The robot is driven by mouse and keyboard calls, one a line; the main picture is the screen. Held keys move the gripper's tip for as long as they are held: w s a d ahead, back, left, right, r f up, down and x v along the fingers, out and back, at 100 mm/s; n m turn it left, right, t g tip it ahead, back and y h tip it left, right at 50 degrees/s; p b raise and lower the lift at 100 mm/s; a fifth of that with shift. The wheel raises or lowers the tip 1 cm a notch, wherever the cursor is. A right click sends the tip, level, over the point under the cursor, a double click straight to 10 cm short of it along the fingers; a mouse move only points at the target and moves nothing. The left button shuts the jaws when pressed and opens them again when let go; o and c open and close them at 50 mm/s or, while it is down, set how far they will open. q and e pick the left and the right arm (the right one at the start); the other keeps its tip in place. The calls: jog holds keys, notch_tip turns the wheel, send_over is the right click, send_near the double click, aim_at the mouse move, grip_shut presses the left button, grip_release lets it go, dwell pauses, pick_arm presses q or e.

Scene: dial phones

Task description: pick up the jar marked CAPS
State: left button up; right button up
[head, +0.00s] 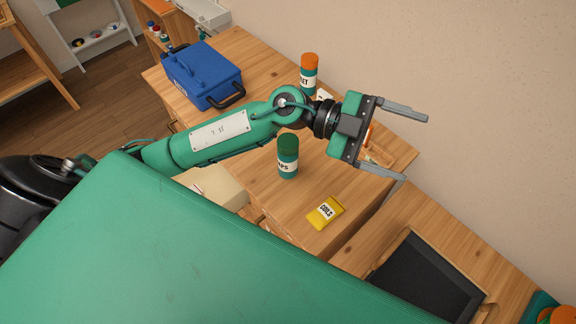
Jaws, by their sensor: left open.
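The jar marked CAPS (288,158) stands upright on the wooden desk in the head view. It is green with a dark green lid and a white label of which "APS" shows. My left arm passes just behind and above it in the picture. My left gripper (415,148) is open and empty, to the right of the jar and apart from it, its two grey fingers spread wide and pointing right. My right gripper is not in view.
A blue case (203,75) with a black handle lies at the desk's back left. A green jar with an orange lid (309,75) stands behind my left arm. A yellow packet (326,212) lies near the desk's front edge. A black-bottomed tray (428,283) is at lower right.

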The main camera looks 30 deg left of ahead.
pick_arm(q)
notch_tip(320, 180, down, 6)
jog(key=a+m+g+y, duration=0.1)
jog(key=a+g+y, duration=0.1)
jog(key=y, duration=0.3)
jog(key=n+t+y, duration=0.2)
jog(key=n+y, duration=0.4)
jog(key=y, duration=0.8)
send_near(288, 141)
jog(key=f, duration=0.2)
jog(key=f+p, duration=0.1)
jog(key=f, duration=0.1)
jog(key=f+p, duration=0.1)
jog(key=f, duration=0.1)
jog(key=shift+w+a+f, duration=0.15)
jog(key=shift+a+f, duration=0.05)
jog(key=shift+a, duration=0.2)
jog(key=shift+d+f+p, duration=0.15)
jog(key=shift+f+p, duration=0.45)
jog(key=shift+p, duration=0.2)
notch_tip(288, 141, down, 3)
jog(key=shift+d+f+p, duration=0.15)
jog(key=shift+f+p, duration=0.05)
jog(key=shift+p, duration=0.5)
jog(key=shift+f, duration=0.35)
jog(key=c, duration=1.6)
